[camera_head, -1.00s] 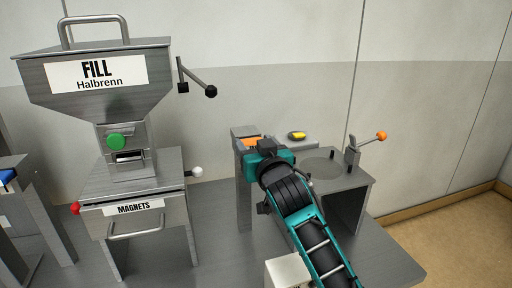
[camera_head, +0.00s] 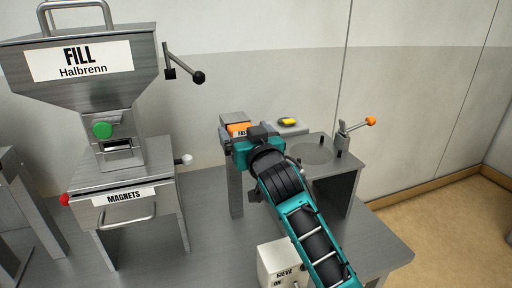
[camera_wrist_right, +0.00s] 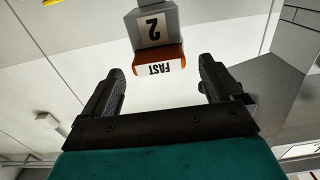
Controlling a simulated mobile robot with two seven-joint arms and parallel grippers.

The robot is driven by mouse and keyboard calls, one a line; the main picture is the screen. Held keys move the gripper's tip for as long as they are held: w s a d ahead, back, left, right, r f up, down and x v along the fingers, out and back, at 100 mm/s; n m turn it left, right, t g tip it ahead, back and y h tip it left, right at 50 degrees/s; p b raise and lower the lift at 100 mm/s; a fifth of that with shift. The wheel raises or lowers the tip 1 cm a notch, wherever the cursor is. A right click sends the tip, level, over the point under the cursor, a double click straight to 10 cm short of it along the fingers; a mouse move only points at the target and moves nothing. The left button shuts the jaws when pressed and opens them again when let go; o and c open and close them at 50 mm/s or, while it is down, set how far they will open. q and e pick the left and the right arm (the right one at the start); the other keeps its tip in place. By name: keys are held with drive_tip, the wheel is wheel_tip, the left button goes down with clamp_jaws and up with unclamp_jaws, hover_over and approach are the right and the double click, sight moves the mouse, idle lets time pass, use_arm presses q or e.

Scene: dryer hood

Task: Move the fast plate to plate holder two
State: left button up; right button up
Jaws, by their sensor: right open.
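The fast plate (camera_head: 238,130) is orange with a white "FAST" label. It sits on top of a grey post, plate holder two (camera_head: 235,188), left of the round-topped stand. In the right wrist view, which looks upside down, the plate (camera_wrist_right: 160,60) adjoins the grey block marked "2" (camera_wrist_right: 153,28). My right gripper (camera_head: 232,147) is just in front of the plate, and its hand covers part of the post. In the wrist view its two black fingers (camera_wrist_right: 164,82) are spread and empty, with the plate ahead of them, apart from both. My left gripper is out of view.
The steel "FILL" hopper (camera_head: 88,65) stands left above a "MAGNETS" drawer (camera_head: 125,208). A round-topped stand (camera_head: 312,152) with an orange-knobbed lever (camera_head: 370,121) is right of the post. A yellow item (camera_head: 288,121) lies behind. A white "SIEVE ON" box (camera_head: 278,262) is below my arm.

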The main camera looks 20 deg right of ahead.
drive_tip(key=s, duration=1.1)
drive_tip(key=shift+s+d, duration=0.2)
drive_tip(key=shift+s, duration=0.15)
